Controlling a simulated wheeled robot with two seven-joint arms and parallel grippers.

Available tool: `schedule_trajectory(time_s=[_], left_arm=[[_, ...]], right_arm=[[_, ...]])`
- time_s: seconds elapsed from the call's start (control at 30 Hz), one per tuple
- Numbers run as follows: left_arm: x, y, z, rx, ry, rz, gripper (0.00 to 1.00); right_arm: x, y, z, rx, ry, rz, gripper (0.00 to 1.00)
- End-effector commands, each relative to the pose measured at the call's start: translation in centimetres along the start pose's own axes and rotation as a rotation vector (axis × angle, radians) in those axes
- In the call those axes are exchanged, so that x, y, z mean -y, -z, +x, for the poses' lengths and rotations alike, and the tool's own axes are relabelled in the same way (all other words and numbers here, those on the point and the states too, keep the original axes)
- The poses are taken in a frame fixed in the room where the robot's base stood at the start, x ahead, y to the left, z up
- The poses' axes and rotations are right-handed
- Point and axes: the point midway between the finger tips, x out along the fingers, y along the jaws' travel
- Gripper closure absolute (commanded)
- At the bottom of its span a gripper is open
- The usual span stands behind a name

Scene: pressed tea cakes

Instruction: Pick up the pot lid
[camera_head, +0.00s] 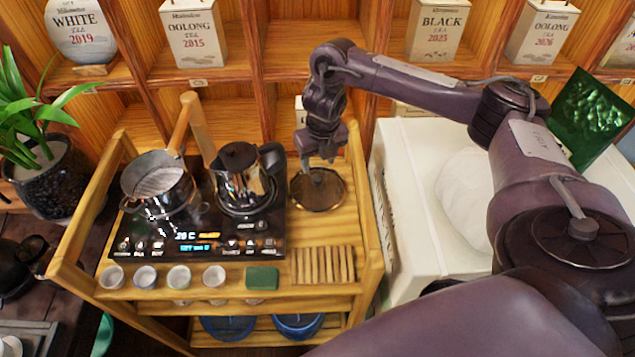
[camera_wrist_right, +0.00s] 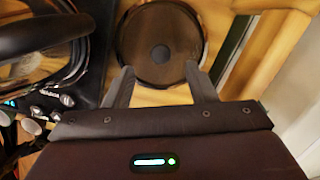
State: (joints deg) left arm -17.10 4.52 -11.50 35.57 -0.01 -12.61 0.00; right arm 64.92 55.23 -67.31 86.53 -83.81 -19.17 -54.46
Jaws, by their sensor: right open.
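The pot lid (camera_head: 322,195) is a round, dark, see-through disc with a pale rim, lying flat on the wooden cart to the right of the hot plate. In the right wrist view the lid (camera_wrist_right: 143,30) shows from above with a dark round knob at its middle. My right gripper (camera_head: 318,168) hangs over the lid, pointing down. In the wrist view its two fingers (camera_wrist_right: 158,74) are spread apart, with nothing between them, and their tips overlap the near rim of the lid. I cannot tell the height between fingertips and lid. My left gripper is out of view.
A shiny kettle (camera_head: 240,185) and an open steel pot (camera_head: 158,182) stand on the black hot plate (camera_head: 190,243), left of the lid. Several small cups (camera_head: 178,277), a green block (camera_head: 262,278) and a slatted wooden rack (camera_head: 325,265) line the front. A white box (camera_head: 405,150) stands right.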

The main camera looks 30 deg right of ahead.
Motion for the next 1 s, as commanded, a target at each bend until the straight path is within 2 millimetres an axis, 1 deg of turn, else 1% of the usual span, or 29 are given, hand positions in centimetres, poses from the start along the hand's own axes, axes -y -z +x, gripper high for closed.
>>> schedule_trajectory(time_s=[0.03, 0.17, 0.23, 0.33, 0.4, 0.5, 0.77, 1.0], left_arm=[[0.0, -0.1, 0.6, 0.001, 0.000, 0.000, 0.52], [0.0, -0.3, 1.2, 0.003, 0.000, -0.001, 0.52], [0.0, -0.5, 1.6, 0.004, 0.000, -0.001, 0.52], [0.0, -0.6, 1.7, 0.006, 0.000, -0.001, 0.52], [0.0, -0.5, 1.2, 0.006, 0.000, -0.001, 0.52], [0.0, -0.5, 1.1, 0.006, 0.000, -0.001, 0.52], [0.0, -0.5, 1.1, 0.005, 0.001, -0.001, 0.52], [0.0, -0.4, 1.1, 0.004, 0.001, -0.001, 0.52]], right_arm=[[-0.1, 0.2, 1.1, -0.003, -0.002, 0.000, 0.49], [0.0, 0.2, 2.4, -0.002, -0.002, 0.002, 0.49], [0.1, 0.3, 3.3, -0.002, -0.002, 0.003, 0.49], [0.3, 0.4, 4.8, -0.004, -0.001, 0.003, 0.49], [0.3, 0.2, 5.4, -0.001, -0.002, 0.002, 0.49], [0.3, 0.2, 6.3, 0.000, -0.001, 0.001, 0.49], [0.2, 0.2, 6.6, 0.003, -0.002, 0.001, 0.49], [0.2, 0.2, 6.5, 0.003, -0.002, 0.001, 0.80]])
